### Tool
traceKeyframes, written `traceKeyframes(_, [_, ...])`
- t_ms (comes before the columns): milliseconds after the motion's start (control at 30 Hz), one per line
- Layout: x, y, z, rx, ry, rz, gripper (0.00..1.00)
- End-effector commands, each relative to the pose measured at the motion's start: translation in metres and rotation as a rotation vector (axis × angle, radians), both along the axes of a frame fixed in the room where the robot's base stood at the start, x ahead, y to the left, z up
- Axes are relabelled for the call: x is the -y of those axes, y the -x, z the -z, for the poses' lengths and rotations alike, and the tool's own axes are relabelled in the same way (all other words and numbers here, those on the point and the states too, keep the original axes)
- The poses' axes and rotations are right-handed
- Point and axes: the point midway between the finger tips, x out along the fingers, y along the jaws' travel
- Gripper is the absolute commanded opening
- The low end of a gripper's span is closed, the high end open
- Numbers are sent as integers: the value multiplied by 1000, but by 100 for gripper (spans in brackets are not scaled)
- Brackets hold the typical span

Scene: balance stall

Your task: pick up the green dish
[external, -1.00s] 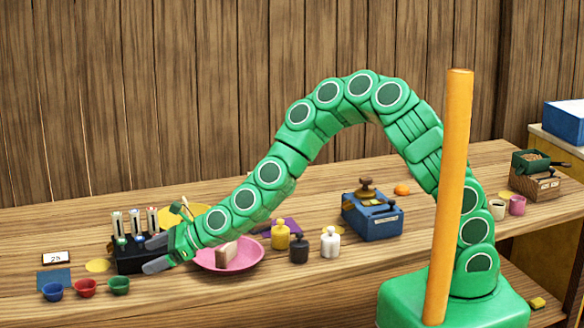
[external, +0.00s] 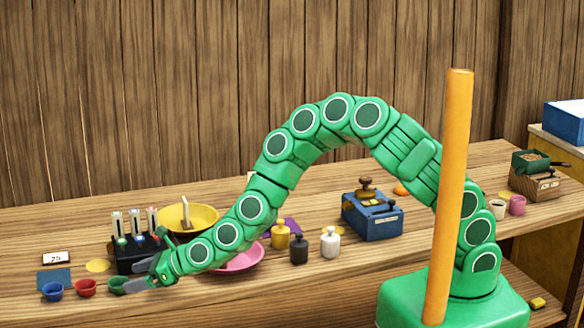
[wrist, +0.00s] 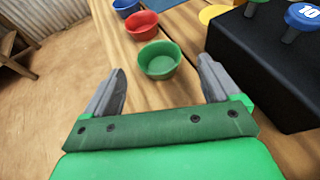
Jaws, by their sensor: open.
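The green dish (wrist: 160,62) is a small round bowl standing upright on the wooden bench. In the external view the green dish (external: 116,285) is partly hidden by my gripper (external: 140,276). In the wrist view my gripper (wrist: 160,90) is open, with one grey finger on each side of the picture and the dish between and just beyond the fingertips. Nothing is between the fingers' inner faces that I see them touch.
A red dish (wrist: 141,25) and a blue dish (wrist: 126,8) stand in line beyond the green one. A black block (wrist: 275,70) with coloured knobs stands close to the right finger. The bench's edge lies to the left in the wrist view.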

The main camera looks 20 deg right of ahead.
Motion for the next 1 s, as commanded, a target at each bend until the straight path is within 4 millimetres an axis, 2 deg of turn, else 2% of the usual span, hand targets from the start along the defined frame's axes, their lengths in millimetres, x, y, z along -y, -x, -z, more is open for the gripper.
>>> traceKeyframes(400, [-33,-12,14,4,0,-2,90])
traceKeyframes(800, [-38,-14,17,1,-1,0,90])
traceKeyframes(867, [-38,-14,17,1,0,0,83])
traceKeyframes(1000, [-38,-14,17,1,0,0,62])
